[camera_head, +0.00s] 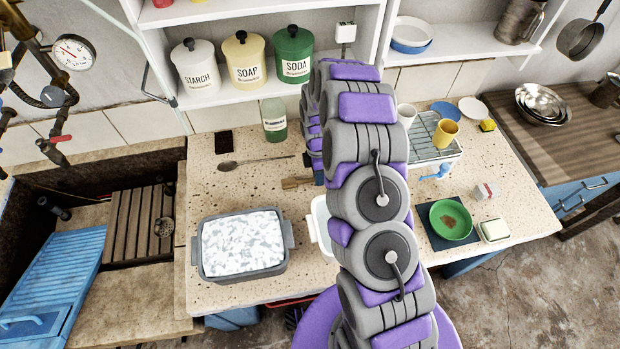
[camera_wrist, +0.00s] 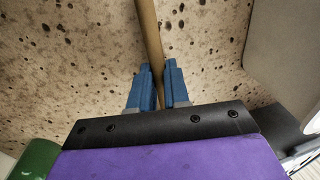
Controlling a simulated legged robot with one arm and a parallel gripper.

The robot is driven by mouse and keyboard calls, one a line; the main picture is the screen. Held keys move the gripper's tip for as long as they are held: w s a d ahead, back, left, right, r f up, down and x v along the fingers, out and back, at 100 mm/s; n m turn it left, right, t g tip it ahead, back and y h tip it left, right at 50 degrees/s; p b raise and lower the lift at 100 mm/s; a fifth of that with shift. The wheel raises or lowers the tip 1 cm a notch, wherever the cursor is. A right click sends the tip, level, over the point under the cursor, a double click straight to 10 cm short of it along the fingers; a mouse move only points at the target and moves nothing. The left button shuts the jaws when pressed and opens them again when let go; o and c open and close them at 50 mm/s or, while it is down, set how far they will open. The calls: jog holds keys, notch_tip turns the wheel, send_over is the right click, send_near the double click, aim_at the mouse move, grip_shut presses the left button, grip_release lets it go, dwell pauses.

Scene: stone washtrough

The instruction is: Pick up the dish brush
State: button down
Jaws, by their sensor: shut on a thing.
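In the wrist view, my gripper (camera_wrist: 157,88) has its two blue fingers shut on a slim wooden handle (camera_wrist: 149,35), which I take to be the dish brush. The handle runs up out of the picture between the fingers, over the speckled countertop. In the head view, a short brown wooden part of the brush (camera_head: 297,182) shows just left of my arm, above the counter. My gripper is mostly hidden behind my arm there. The brush's far end is hidden, and I cannot tell whether it still touches the counter.
A long spoon (camera_head: 245,162) and a green bottle (camera_head: 274,118) lie and stand behind. A white tub (camera_head: 322,225) is partly behind my arm.

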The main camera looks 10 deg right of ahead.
jog(key=shift+d+r, duration=0.1)
jog(key=shift+d, duration=0.15)
jog(key=r, duration=0.1)
jog(key=d+r, duration=0.1)
jog(key=r, duration=0.1)
jog(key=shift+d+p, duration=0.3)
notch_tip(320, 180, up, 7)
jog(key=p, duration=0.1)
jog(key=shift+a+f, duration=0.15)
jog(key=shift+a, duration=0.25)
jog(key=c, duration=1.7)
grip_release()
jog(key=shift+d, duration=0.2)
jog(key=shift+c, duration=0.7)
jog(key=shift+a, duration=0.55)
grip_shut()
jog(key=shift+d, duration=0.25)
